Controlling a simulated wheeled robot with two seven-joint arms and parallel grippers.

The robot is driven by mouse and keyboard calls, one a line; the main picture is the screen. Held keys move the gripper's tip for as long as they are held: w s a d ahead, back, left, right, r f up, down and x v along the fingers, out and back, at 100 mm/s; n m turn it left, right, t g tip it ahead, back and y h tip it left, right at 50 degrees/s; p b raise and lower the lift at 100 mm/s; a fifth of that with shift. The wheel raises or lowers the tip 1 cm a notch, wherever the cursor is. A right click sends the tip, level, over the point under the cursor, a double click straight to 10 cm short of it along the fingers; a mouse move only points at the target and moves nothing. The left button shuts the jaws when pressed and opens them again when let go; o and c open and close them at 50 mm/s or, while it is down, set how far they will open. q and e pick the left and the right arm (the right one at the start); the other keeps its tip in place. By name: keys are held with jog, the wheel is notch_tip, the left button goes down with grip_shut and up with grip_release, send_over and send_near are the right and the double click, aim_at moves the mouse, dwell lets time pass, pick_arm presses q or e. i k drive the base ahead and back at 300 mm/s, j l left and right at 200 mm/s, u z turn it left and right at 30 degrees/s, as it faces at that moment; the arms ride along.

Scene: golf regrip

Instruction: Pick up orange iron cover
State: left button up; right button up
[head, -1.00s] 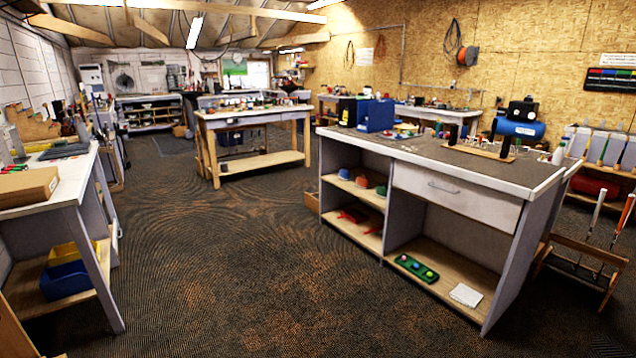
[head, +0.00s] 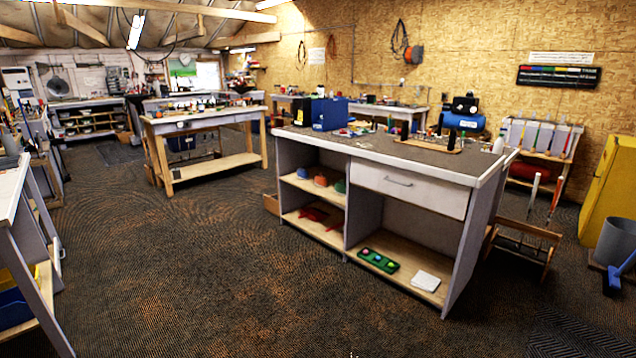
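A small orange cover (head: 321,180) sits on the upper left shelf of the grey workbench (head: 403,182). It stands between a blue cover (head: 302,173) on its left and a green cover (head: 340,186) on its right. It is small and far off, so I cannot make out its details. Neither of my grippers is in the head view.
Red items (head: 313,214) lie on the shelf below. A green tray with balls (head: 378,260) and a white cloth (head: 425,281) lie on the bench's lower right shelf. A club rack (head: 524,238) stands right of the bench. The floor (head: 200,260) before it is clear.

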aim_at(321, 180)
jog(key=i+u, duration=0.35)
jog(key=i, duration=0.85)
jog(key=i+j, duration=0.1)
jog(key=i, duration=2.4)
